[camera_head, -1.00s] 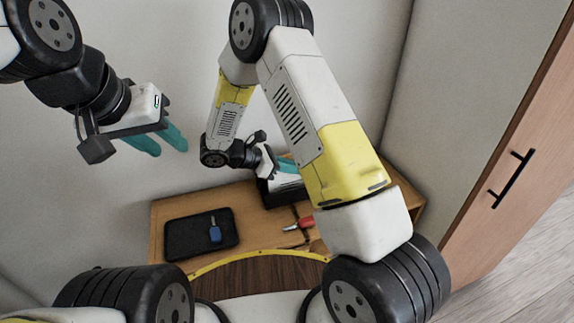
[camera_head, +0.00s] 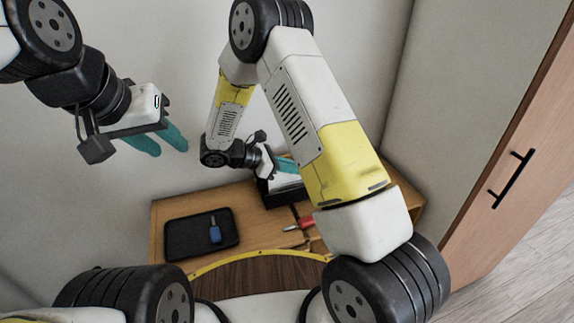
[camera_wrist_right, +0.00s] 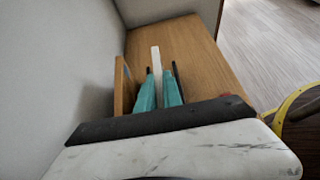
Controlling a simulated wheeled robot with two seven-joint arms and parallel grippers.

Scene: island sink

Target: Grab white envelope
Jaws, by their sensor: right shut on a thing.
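The white envelope (camera_wrist_right: 155,60) shows edge-on as a thin pale strip between the teal fingers of my right gripper (camera_wrist_right: 158,88) in the right wrist view. The gripper is shut on it. In the head view my right gripper (camera_head: 284,164) is at a black holder (camera_head: 283,195) on the wooden desk. White paper (camera_head: 285,180) shows just below its fingers there, and the arm hides part of this area. My left gripper (camera_head: 168,143) is open and empty, raised in front of the wall, well away from the desk.
A black tray (camera_head: 180,246) with a blue object (camera_head: 215,233) lies on the desk (camera_head: 245,202) at left. A red-handled tool (camera_head: 305,223) lies near the front. In the wrist view a wooden panel (camera_wrist_right: 122,92) stands left of the fingers. A tall cabinet (camera_head: 510,165) stands at right.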

